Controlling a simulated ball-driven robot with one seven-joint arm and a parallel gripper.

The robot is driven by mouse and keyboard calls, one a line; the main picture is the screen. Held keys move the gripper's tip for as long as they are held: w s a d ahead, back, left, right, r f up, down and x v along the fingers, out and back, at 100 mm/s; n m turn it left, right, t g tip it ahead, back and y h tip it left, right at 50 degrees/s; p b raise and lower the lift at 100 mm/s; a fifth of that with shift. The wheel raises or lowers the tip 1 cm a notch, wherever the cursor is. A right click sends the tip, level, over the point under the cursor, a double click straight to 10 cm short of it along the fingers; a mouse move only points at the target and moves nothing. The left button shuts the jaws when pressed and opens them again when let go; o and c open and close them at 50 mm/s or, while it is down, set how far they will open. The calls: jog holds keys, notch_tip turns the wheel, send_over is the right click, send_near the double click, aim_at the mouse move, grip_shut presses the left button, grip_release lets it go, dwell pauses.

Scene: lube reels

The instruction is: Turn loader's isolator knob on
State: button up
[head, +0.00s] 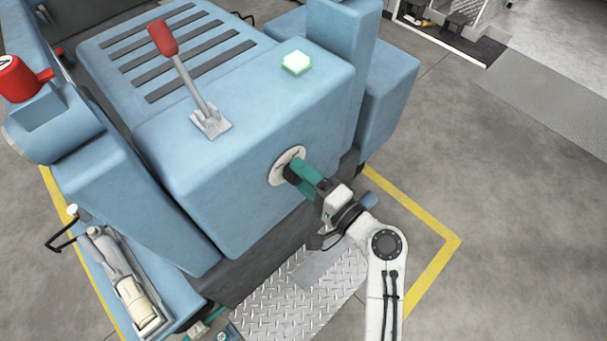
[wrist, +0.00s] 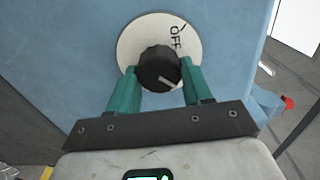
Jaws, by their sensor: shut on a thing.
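The loader (head: 215,185) is a light blue machine. Its isolator knob (wrist: 159,67) is black and round, with a pale pointer line at its lower right in the wrist view. It sits on a round white plate (head: 279,171) on the loader's side face. The plate (wrist: 130,47) carries the word OFF at upper right, beside a dark mark. My gripper (head: 298,178) has green fingers and reaches the plate from the lower right. In the wrist view my gripper (wrist: 160,80) is shut on the knob, one finger on each side. In the head view the fingers hide the knob.
A tread plate step (head: 285,300) lies below. Floor to the right is clear, marked by a yellow line (head: 415,213).

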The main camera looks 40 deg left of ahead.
jog(key=shift+w+r, duration=0.15)
jog(key=shift+w, duration=0.05)
jog(key=o, duration=1)
jog(key=shift+s+a, duration=0.1)
jog(key=shift+a, duration=0.05)
jog(key=shift+o, duration=0.2)
jog(key=d+b, duration=0.1)
jog(key=d, duration=1)
jog(key=shift+s, duration=0.45)
jog(key=shift+a, duration=0.1)
